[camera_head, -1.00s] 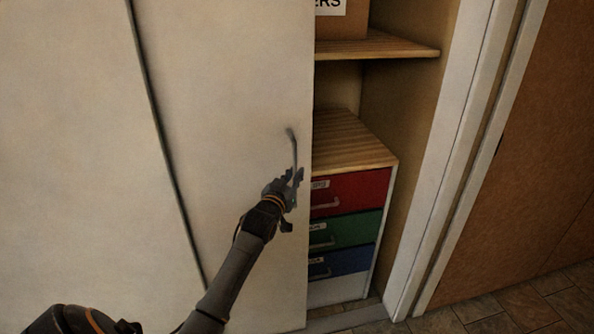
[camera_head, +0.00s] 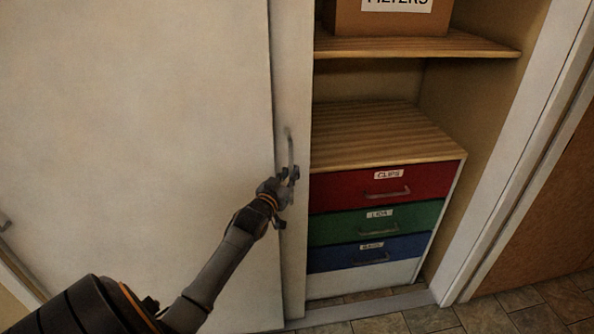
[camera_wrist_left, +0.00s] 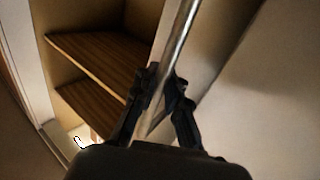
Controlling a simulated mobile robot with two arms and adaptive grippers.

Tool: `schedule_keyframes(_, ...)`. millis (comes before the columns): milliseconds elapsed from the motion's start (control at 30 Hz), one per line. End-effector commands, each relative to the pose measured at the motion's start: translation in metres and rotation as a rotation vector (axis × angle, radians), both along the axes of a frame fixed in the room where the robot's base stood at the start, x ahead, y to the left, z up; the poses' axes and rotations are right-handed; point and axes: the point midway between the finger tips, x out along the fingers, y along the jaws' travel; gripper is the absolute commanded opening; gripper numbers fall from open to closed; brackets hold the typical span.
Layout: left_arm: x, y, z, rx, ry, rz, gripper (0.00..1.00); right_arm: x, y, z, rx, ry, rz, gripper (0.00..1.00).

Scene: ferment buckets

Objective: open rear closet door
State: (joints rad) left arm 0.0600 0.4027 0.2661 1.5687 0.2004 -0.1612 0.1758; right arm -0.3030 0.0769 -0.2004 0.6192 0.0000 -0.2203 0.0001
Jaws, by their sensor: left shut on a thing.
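The rear closet door (camera_head: 297,270) is a pale sliding panel, mostly behind the front panel (camera_head: 150,130), with only a narrow strip of it showing. Its metal handle (camera_head: 291,150) is a vertical bar near its right edge. My left gripper (camera_head: 288,178) is shut on the lower part of this handle. In the left wrist view the fingers (camera_wrist_left: 158,95) close around the metal bar (camera_wrist_left: 178,45). The closet stands wide open to the right of the door. My right gripper is not in view.
Inside the closet stands a drawer unit with red (camera_head: 385,183), green (camera_head: 375,225) and blue (camera_head: 370,252) drawers. A cardboard box (camera_head: 390,22) labelled FILTERS sits on the shelf (camera_head: 420,44) above. A white door frame (camera_head: 505,170) bounds the right side. Tiled floor (camera_head: 430,318) shows below.

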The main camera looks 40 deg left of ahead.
Motion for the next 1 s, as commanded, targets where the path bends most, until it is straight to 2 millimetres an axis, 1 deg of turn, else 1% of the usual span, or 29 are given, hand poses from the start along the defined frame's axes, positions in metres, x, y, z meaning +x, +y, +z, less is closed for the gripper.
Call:
schedule_keyframes(33, -0.0030, 0.0012, -0.0028, -0.001, 0.007, -0.001, 0.00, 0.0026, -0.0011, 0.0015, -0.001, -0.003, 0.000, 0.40)
schedule_keyframes(167, -0.0060, 0.0037, -0.0031, -0.001, 0.006, -0.001, 0.00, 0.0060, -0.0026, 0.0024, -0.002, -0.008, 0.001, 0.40)
schedule_keyframes(567, -0.0075, 0.0052, -0.0047, -0.001, 0.009, 0.001, 0.00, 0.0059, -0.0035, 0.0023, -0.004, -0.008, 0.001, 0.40)
schedule_keyframes(600, -0.0075, 0.0053, -0.0048, -0.001, 0.009, 0.001, 0.19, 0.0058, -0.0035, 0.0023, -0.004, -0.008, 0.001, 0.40)
schedule_keyframes(667, -0.0074, 0.0054, -0.0044, -0.001, 0.008, 0.001, 0.31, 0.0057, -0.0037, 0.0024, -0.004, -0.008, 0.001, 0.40)
schedule_keyframes(700, -0.0073, 0.0052, -0.0039, -0.001, 0.007, 0.001, 0.35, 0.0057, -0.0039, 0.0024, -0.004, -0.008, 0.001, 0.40)
schedule_keyframes(1000, -0.0077, 0.0042, -0.0018, -0.001, 0.003, -0.001, 0.35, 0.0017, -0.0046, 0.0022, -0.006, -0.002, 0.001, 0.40)
